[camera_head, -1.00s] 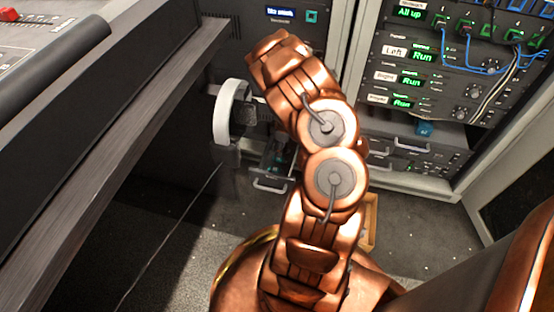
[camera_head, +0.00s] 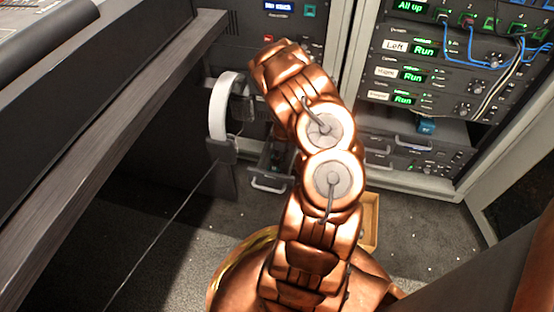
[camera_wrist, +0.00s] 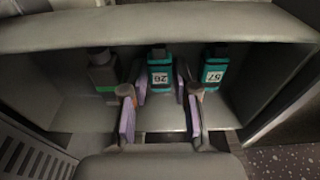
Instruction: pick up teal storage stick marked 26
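The teal storage stick marked 26 (camera_wrist: 160,76) stands in a grey open compartment in the wrist view, its white label facing me. My gripper (camera_wrist: 160,115) is open, its two purple-padded fingers spread left and right. The stick appears between and beyond the fingertips, and nothing is held. A second teal stick marked 57 (camera_wrist: 214,73) stands to its right. A dark stick with a green band (camera_wrist: 103,72) stands to its left. In the head view my copper arm hides the gripper, and I cannot make out the stick marked 26.
The compartment's upper edge (camera_wrist: 150,25) runs above the sticks, with a side wall at right. In the head view, a desk (camera_head: 120,125) with white headphones (camera_head: 219,108) is at left. Racks (camera_head: 415,60) with cables stand behind; an open drawer (camera_head: 268,183) is beside my arm.

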